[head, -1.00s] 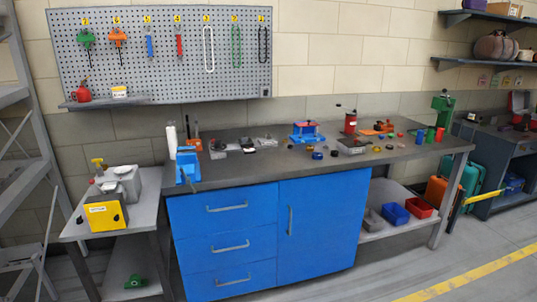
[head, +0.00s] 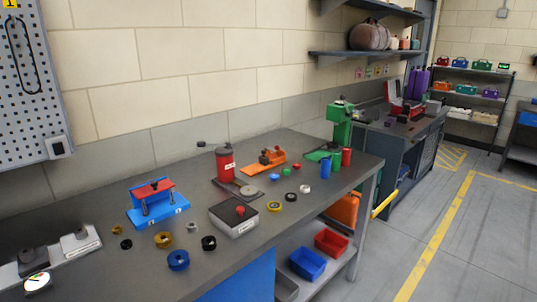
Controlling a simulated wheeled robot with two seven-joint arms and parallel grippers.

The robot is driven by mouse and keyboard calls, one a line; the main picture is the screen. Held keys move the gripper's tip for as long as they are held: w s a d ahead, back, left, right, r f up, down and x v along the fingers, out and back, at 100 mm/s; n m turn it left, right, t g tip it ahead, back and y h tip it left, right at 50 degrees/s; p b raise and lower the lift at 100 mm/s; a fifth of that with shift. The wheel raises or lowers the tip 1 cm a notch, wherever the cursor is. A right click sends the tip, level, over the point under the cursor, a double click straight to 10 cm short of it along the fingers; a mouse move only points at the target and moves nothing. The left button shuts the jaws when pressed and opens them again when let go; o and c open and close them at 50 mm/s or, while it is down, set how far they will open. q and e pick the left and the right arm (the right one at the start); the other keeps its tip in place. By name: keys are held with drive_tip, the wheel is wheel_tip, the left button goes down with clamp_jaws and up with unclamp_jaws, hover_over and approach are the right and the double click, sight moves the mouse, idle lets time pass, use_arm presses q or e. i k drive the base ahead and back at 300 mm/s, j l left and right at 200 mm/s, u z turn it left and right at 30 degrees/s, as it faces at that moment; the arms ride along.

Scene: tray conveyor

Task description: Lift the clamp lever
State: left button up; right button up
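An orange device (head: 263,168) that looks like a clamp lies on the far part of the dark workbench (head: 255,250), right of a red cylinder. It has a flat orange base with dark and orange parts on top; I cannot make out its lever clearly. A blue fixture (head: 158,212) with a red bar (head: 152,188) across two posts stands nearer, left of the middle. I cannot tell for sure which of these carries the clamp lever. Neither of my grippers is in the head view.
A red cylinder (head: 225,164) on a grey base and a grey box with a red button (head: 233,217) stand mid-bench. Several rings and small coloured parts lie around. A green press (head: 341,127) stands at the far end. Blue (head: 307,263) and red (head: 331,242) bins sit on the lower shelf.

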sight(277, 148)
drive_tip(key=i+u, duration=0.25)
drive_tip(key=i+l+u, duration=0.1)
drive_tip(key=l+u, duration=0.15)
drive_tip(key=u, duration=0.15)
drive_tip(key=l+u, duration=0.25)
drive_tip(key=u, duration=0.2)
drive_tip(key=l+u, duration=0.25)
drive_tip(key=u, duration=0.15)
drive_tip(key=l+u, duration=0.15)
drive_tip(key=l, duration=0.7)
drive_tip(key=k+l+u, duration=0.15)
drive_tip(key=l, duration=0.7)
drive_tip(key=l+u, duration=0.1)
drive_tip(key=l, duration=0.75)
